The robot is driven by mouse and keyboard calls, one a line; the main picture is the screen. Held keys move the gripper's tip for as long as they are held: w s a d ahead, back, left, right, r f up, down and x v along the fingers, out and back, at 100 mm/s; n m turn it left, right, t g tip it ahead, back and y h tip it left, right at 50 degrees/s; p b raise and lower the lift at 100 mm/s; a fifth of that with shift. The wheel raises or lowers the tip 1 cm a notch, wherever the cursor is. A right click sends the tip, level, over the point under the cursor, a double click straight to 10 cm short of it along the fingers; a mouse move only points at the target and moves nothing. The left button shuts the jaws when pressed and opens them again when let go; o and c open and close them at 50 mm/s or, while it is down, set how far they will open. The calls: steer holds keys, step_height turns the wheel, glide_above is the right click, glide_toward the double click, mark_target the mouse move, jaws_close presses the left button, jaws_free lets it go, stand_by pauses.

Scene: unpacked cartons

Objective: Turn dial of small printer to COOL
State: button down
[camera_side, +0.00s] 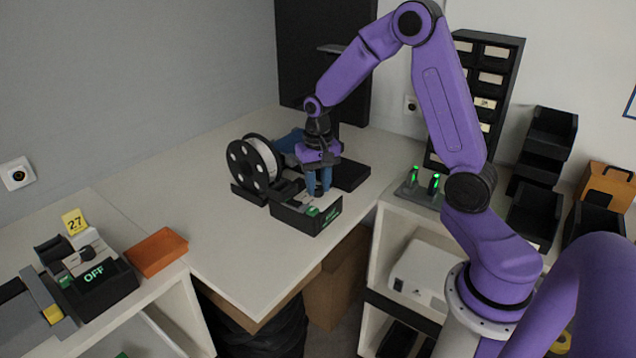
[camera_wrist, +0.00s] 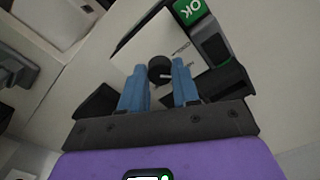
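The small printer (camera_side: 300,218) is a low black unit with a light top plate, on the counter near its front edge. Its dial (camera_wrist: 160,69) is a small black round knob with a white pointer mark on the light plate. The pointer faces right in the wrist view. My gripper (camera_wrist: 160,72), with blue fingers, points down over the printer; it also shows in the side view (camera_side: 319,190). The fingers are apart, one on each side of the dial, with a gap visible on the left. The green text on the printer's front is too small to read.
A spool of white filament (camera_side: 262,160) stands just left of the printer. A green OK label (camera_wrist: 188,10) is beyond the dial. Another black unit reading OFF (camera_side: 95,275) and an orange box (camera_side: 157,251) are at left. Black bins (camera_side: 550,130) stand at right.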

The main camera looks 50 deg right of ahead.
mark_target(318, 188)
steer(key=shift+n, duration=0.4)
steer(key=n, duration=0.3)
steer(key=shift+n, duration=2.5)
steer(key=c, duration=0.8)
jaws_free()
steer(key=shift+r, duration=0.15)
step_height(318, 188, up, 17)
steer(key=shift+r, duration=0.1)
